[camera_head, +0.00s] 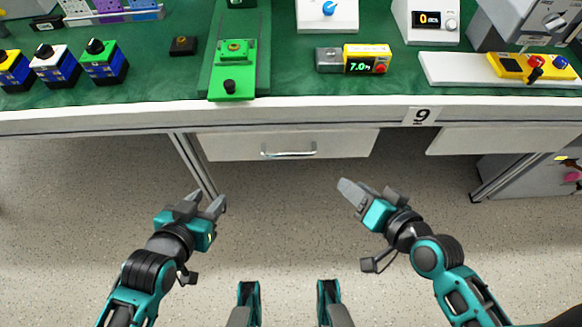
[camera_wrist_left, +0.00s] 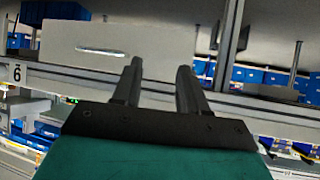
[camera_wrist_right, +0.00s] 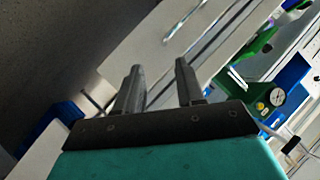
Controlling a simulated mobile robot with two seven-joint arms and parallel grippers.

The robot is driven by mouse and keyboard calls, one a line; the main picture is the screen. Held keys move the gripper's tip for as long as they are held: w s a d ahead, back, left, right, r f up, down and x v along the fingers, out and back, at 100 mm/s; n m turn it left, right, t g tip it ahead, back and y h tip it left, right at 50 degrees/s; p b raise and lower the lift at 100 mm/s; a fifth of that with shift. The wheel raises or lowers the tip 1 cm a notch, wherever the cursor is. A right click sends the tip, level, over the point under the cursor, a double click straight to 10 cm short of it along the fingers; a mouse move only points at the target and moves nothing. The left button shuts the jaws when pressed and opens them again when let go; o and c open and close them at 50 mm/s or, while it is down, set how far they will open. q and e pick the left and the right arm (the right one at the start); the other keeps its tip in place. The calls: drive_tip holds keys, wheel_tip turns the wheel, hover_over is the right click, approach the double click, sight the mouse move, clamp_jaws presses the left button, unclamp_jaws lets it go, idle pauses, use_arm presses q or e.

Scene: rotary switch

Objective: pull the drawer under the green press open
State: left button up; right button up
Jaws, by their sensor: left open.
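The green press (camera_head: 236,55) stands at the front edge of the table. Below it, the white drawer (camera_head: 345,143) has its front under the tabletop and looks closed. Its metal bar handle (camera_head: 288,151) is on the front. In the left wrist view the drawer (camera_wrist_left: 70,33) and its handle (camera_wrist_left: 102,51) show ahead, left of the fingers. My left gripper (camera_head: 203,203) is open and empty, below and left of the handle. My right gripper (camera_head: 370,188) is open and empty, below and right of the handle. Both are apart from the drawer.
A second white drawer front (camera_head: 500,140) is to the right, near the number 9 label (camera_head: 421,115). A table leg (camera_head: 195,165) stands left of the drawer. The table edge (camera_head: 120,122) overhangs. The floor (camera_head: 285,220) between my grippers is clear.

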drive_tip(key=w+a+f+m+y+b, duration=0.2)
drive_tip(key=a+f+m+y+b, duration=0.25)
drive_tip(key=b, duration=0.55)
drive_tip(key=m+y, duration=0.1)
drive_tip(key=m, duration=0.2)
approach(288, 156)
drive_tip(key=x, duration=0.2)
drive_tip(key=p+x, duration=0.1)
drive_tip(key=x, duration=0.4)
drive_tip(key=shift+w+a+f, duration=0.15)
drive_tip(key=shift+w+a, duration=0.1)
use_arm(q)
wheel_tip(288, 156, down, 9)
drive_tip(key=w+d, duration=0.1)
drive_tip(key=shift+w+d, duration=0.25)
drive_tip(key=shift+d, duration=0.15)
use_arm(e)
drive_tip(key=shift+w+a+f, duration=0.15)
drive_tip(key=shift+w+a, duration=0.3)
drive_tip(key=shift+a, duration=0.05)
use_arm(q)
drive_tip(key=shift+r, duration=0.1)
use_arm(e)
drive_tip(key=shift+c, duration=0.2)
use_arm(q)
drive_tip(key=shift+d, duration=0.1)
use_arm(e)
clamp_jaws()
